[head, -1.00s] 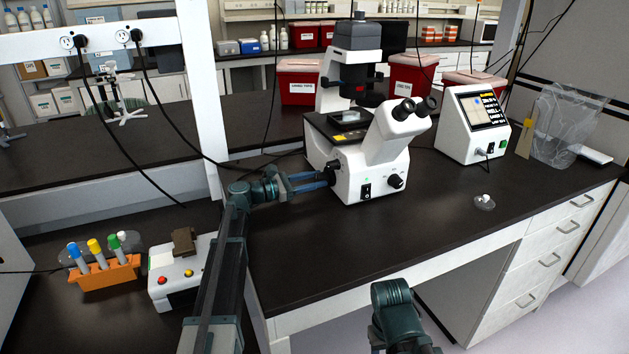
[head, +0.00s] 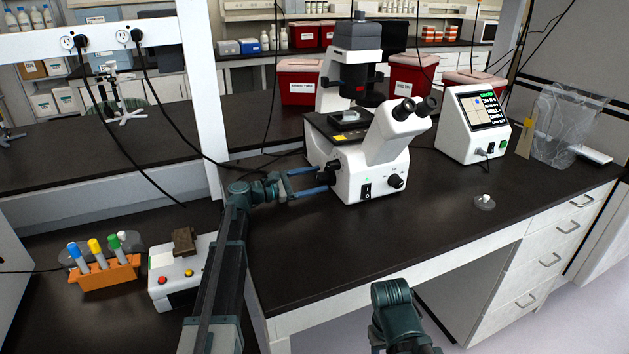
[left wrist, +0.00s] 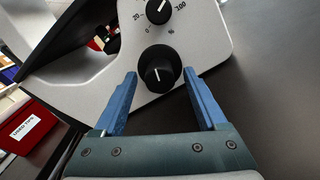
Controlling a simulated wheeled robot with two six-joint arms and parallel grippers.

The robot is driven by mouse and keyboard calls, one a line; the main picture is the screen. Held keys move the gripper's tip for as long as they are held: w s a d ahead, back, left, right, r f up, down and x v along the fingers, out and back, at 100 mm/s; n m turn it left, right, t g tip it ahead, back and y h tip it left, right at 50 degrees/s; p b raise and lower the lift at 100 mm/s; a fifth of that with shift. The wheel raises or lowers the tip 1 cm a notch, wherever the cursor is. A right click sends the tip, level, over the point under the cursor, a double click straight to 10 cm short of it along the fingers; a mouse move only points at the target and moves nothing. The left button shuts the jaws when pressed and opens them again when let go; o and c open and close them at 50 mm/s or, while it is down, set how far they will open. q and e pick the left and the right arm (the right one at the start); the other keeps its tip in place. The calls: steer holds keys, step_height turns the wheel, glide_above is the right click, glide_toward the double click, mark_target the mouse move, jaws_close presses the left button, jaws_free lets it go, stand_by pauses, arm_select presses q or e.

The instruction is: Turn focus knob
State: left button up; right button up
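The white microscope (head: 372,150) stands on the dark bench in the head view. Its black focus knob (left wrist: 160,68) shows in the left wrist view, low on the side of the base. A second, smaller dial with a printed scale (left wrist: 158,10) is above it. My left gripper (left wrist: 159,74) is open. Its two blue fingertips are on either side of the focus knob, with a small gap at each side. In the head view the left gripper (head: 325,177) reaches the microscope's left side. My right gripper is out of view; only part of the right arm shows at the bottom.
A white monitor unit (head: 473,125) with a lit screen stands right of the microscope. Red bins (head: 302,82) are behind it. An orange tube rack (head: 105,275) and a white box with buttons (head: 172,292) are at the lower left.

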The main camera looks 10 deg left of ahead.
arm_select(q)
steer(key=shift+a, duration=0.1)
steer(key=v, duration=1.3)
steer(key=shift+s+a, duration=0.2)
steer(key=shift+s, duration=0.05)
stand_by(1.3)
